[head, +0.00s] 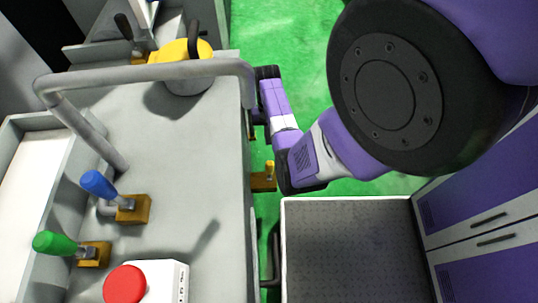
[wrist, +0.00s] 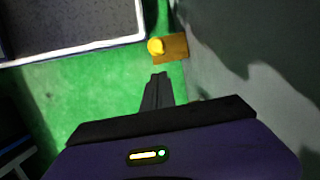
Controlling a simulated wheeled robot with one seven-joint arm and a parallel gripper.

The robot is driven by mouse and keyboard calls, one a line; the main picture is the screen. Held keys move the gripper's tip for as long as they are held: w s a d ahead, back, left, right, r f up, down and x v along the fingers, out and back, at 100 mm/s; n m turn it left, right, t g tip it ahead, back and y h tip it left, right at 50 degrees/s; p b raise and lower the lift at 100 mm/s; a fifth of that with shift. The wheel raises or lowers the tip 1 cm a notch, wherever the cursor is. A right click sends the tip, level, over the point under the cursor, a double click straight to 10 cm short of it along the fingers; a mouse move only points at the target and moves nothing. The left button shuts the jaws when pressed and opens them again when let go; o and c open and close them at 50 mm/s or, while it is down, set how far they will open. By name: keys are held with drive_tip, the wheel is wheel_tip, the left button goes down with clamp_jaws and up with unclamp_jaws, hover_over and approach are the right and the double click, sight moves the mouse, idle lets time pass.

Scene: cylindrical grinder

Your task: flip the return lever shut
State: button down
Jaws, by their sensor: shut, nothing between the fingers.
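A small lever with a yellow knob (head: 269,167) on an orange-brown bracket stands out from the side of the grey machine. It also shows in the wrist view (wrist: 155,46), top centre. No label shows which lever is the return lever. My gripper (wrist: 158,78) is shut and empty, its dark fingers pointing towards the yellow knob with a gap of green floor between in the picture. In the head view my gripper is small and dark at the machine's edge, its tips hard to make out. Touch does not show.
The grey machine top (head: 180,150) carries a blue lever (head: 98,184), a green lever (head: 55,243), a red button (head: 125,284) and a bent grey pipe (head: 150,76). A dark tray (head: 350,250) lies beside the yellow knob. Green floor (head: 285,30) is open behind.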

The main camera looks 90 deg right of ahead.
sight(270, 171)
drive_tip(key=b+x, duration=0.3)
drive_tip(key=x, duration=0.7)
drive_tip(key=shift+a+r, duration=0.1)
drive_tip(key=shift+a, duration=0.05)
